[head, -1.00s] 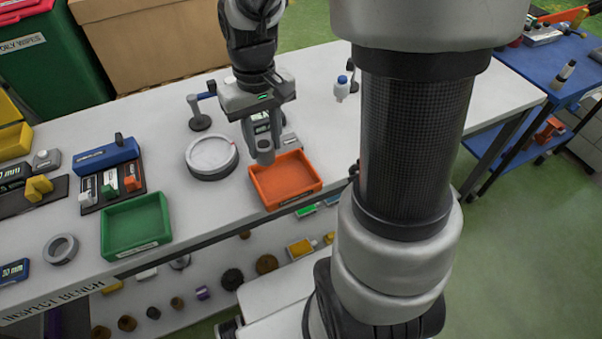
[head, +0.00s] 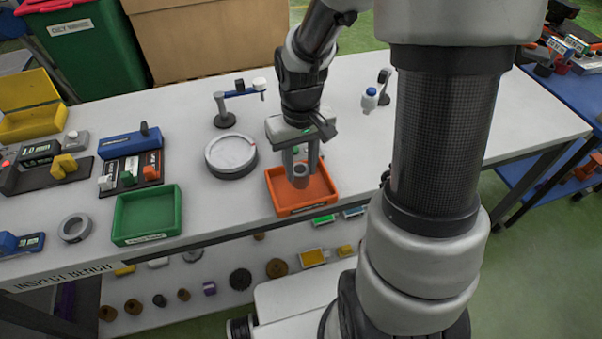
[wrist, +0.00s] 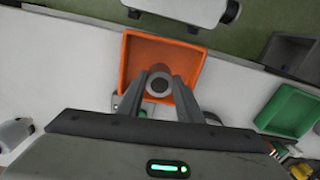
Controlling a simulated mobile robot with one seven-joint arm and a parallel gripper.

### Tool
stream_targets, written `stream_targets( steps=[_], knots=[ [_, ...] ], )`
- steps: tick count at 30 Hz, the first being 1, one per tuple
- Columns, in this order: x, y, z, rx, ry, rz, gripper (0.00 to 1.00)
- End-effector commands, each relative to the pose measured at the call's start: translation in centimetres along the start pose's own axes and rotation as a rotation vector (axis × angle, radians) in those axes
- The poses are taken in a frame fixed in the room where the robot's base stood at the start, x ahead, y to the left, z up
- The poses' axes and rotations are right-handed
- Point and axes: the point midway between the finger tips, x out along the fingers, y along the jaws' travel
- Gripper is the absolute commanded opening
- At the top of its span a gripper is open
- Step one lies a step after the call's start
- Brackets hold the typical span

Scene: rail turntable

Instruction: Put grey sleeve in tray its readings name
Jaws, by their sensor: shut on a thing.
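The grey sleeve (head: 299,178), a short hollow cylinder, is between the fingers of my gripper (head: 300,168). My gripper is shut on it and holds it upright over the orange tray (head: 326,198), inside its outline. In the wrist view the round end of the sleeve (wrist: 159,84) shows its dark bore, with the orange tray (wrist: 128,65) around it. I cannot tell whether the sleeve touches the tray floor. The green tray (head: 146,215) stands empty to the left; it also shows in the wrist view (wrist: 290,110).
A round grey dish (head: 231,156) and a small stand with a blue arm (head: 226,116) are left of my gripper. A blue block gauge (head: 130,143), a grey ring (head: 74,228) and a yellow box (head: 30,122) lie further left. A blue-capped bottle (head: 369,100) stands behind right.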

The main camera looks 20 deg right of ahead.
Motion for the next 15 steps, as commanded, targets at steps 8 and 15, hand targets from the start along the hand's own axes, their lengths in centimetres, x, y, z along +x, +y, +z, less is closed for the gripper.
stream_targets(
  steps=[8, 15],
  knots=[
    [2.5, 0.0, 0.0, -0.001, 0.0, 0.0, 0.01],
    [2.9, 0.0, 0.0, -0.001, -0.001, 0.0, 0.01]
  ],
)
